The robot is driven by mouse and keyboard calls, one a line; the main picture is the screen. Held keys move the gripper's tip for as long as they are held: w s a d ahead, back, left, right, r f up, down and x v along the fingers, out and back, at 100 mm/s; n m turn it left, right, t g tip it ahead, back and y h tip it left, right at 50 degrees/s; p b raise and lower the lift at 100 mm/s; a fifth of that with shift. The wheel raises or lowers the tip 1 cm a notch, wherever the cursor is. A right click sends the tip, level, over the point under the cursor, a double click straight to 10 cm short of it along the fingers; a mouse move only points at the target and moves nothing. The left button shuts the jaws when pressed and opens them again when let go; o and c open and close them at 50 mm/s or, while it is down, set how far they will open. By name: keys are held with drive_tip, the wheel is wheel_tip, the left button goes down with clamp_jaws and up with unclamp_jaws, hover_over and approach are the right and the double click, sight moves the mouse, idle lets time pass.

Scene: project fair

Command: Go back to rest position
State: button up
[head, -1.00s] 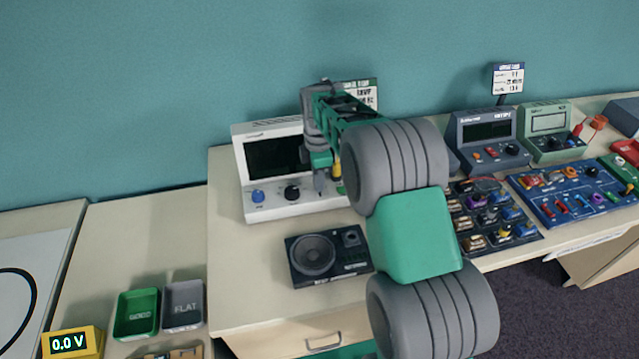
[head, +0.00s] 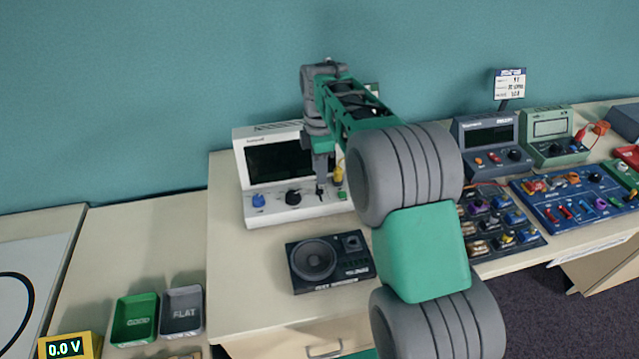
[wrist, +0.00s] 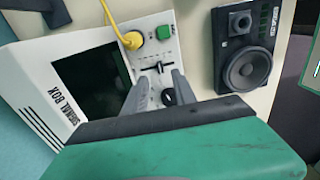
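My gripper (head: 320,188) hangs fingers down in front of the white signal box (head: 262,213), over the right part of its control panel. In the wrist view, the two grey fingers (wrist: 161,76) are apart with nothing held between them. A black knob (wrist: 168,97) shows behind and between the fingers. A black lever or slider (wrist: 155,68) on a white plate lies just beyond the tips. Whether a fingertip touches the panel cannot be told. My arm reaches forward over the bench and hides part of it.
A dark speaker unit (head: 330,264) lies in front of the signal box. A yellow plug with cable (wrist: 132,40) sits beside a green button (wrist: 163,32). Meters (head: 487,140) and component boards (head: 575,200) fill the right. Green (head: 135,320) and grey (head: 182,312) trays stand lower left.

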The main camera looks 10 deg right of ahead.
wheel_tip(320, 180, up, 2)
drive_tip(key=shift+r, duration=0.1)
idle(0.4)
drive_tip(key=s+r+m+t, duration=0.2)
drive_tip(key=s+r+m, duration=0.3)
drive_tip(key=s+m, duration=0.6)
drive_tip(key=s+f+m+t, duration=0.1)
drive_tip(key=s+f+m, duration=0.1)
drive_tip(key=s, duration=0.4)
drive_tip(key=s+f+m, duration=0.2)
drive_tip(key=s+m, duration=0.2)
drive_tip(key=s, duration=0.3)
drive_tip(key=shift+s+m+t, duration=0.3)
drive_tip(key=shift+m+t, duration=0.1)
